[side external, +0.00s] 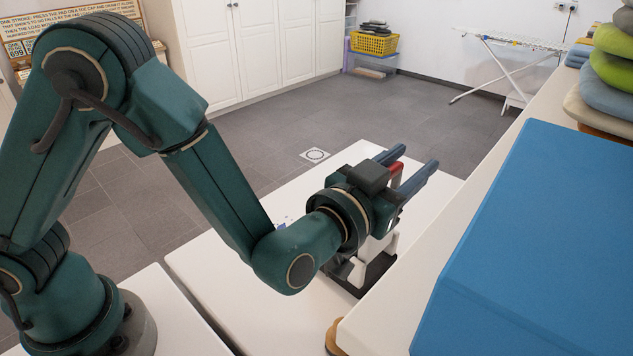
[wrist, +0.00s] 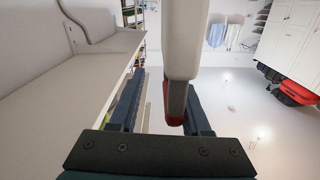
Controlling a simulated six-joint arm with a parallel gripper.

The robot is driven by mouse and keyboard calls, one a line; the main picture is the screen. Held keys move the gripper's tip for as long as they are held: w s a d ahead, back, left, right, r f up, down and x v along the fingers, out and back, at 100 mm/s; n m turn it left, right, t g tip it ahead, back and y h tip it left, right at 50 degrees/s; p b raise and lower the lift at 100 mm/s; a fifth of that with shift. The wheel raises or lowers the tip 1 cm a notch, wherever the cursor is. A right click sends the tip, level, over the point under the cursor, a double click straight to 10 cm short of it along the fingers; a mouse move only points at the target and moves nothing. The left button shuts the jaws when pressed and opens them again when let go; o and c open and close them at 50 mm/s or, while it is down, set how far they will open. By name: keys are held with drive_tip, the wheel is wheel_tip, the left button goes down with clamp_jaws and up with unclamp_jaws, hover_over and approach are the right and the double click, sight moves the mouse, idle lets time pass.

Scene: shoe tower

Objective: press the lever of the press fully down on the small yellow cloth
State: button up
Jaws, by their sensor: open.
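My gripper (side external: 413,160) is open at the press, with its two blue fingers apart. The press lever (side external: 396,172) shows its red end between the fingers. In the wrist view the pale lever (wrist: 190,40) hangs down between the fingers of my gripper (wrist: 163,85), nearer the right finger; contact cannot be told. The white press body (side external: 378,248) stands on a dark base (side external: 378,276), partly hidden behind my wrist. The small yellow cloth is not visible in either view.
The press stands on a white table (side external: 235,275). A large blue block (side external: 545,240) lies on a raised pale surface at right, close to the press. Stacked cushions (side external: 610,75) are behind it. A yellow basket (side external: 374,43) is far back. The table's left part looks mostly clear.

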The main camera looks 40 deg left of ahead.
drive_tip(key=shift+c, duration=0.3)
clamp_jaws()
drive_tip(key=shift+a+r, duration=0.1)
idle(1.0)
